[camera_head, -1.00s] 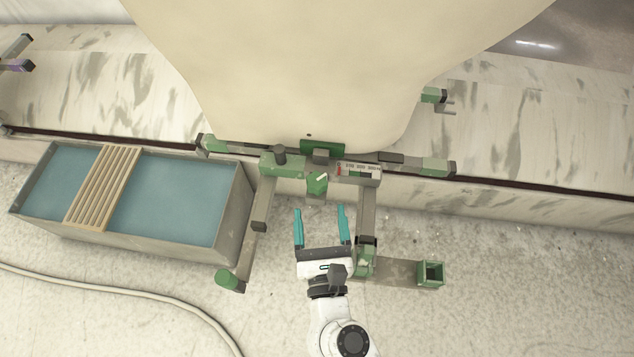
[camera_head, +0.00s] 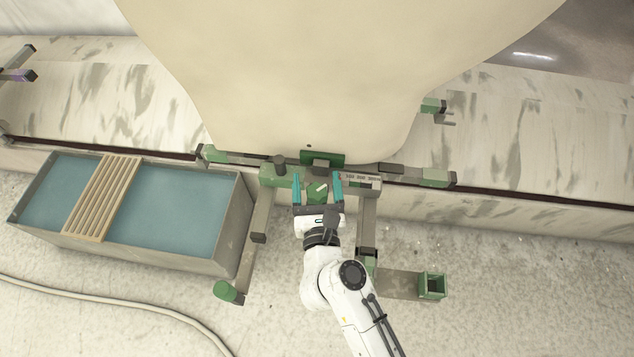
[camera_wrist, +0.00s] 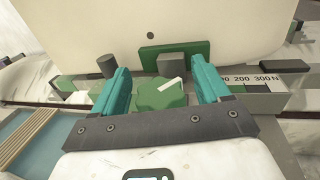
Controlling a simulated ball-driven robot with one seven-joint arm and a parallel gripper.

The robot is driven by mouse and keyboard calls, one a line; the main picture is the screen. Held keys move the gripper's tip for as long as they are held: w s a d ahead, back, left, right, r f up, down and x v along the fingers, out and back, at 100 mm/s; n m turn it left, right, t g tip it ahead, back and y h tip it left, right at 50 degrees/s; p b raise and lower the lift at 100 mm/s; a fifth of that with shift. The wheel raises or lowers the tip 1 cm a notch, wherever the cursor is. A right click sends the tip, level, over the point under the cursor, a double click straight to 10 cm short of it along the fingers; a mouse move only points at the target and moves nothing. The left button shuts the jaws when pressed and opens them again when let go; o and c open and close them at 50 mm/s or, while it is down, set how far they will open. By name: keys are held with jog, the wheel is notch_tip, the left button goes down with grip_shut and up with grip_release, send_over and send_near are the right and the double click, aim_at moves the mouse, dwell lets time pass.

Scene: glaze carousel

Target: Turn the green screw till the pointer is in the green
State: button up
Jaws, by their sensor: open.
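The green screw (camera_head: 316,192) is a faceted knob with a white mark, on the front of a metal frame. It also shows in the wrist view (camera_wrist: 160,95), where the white mark slants up to the right. My gripper (camera_head: 317,178) is open, with one teal finger on each side of the screw. In the wrist view gaps show between the screw and both fingers (camera_wrist: 161,70). The scale (camera_head: 362,179) lies just right of the right finger, marked up to 300 N in the wrist view (camera_wrist: 250,78). The finger hides its left part, and I cannot make out the pointer.
A large cream rounded body (camera_head: 330,80) overhangs behind the screw. A green plate (camera_head: 322,154) sits at its lower edge. A dark post (camera_head: 280,163) stands left of the screw. A blue-filled trough (camera_head: 165,210) with a wooden slatted rack (camera_head: 104,195) is at left.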

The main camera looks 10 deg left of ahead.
jog(key=c, duration=1)
jog(key=shift+o, duration=0.2)
jog(key=shift+f+h+b, duration=0.1)
jog(key=shift+h+b, duration=0.2)
jog(key=shift+b, duration=0.05)
jog(key=shift+m+h, duration=0.4)
jog(key=m+h+b, duration=0.2)
jog(key=h, duration=0.1)
jog(key=shift+d, duration=0.15)
jog(key=m+h+b, duration=0.1)
jog(key=h, duration=0.1)
jog(key=m+g+h+b, duration=0.1)
jog(key=h, duration=0.1)
jog(key=m+h+b, duration=0.1)
jog(key=m+h, duration=0.1)
jog(key=shift+d, duration=0.25)
jog(key=shift+s+d+m+g+h+b, duration=0.1)
jog(key=shift+m+g+h+b, duration=0.4)
jog(key=shift+h, duration=0.2)
jog(key=shift+s+d+m+g+h+b, duration=0.1)
jog(key=shift+m+g+h+b, duration=0.35)
jog(key=shift+h, duration=0.25)
jog(key=shift+d+h, duration=0.1)
jog(key=shift+h, duration=0.2)
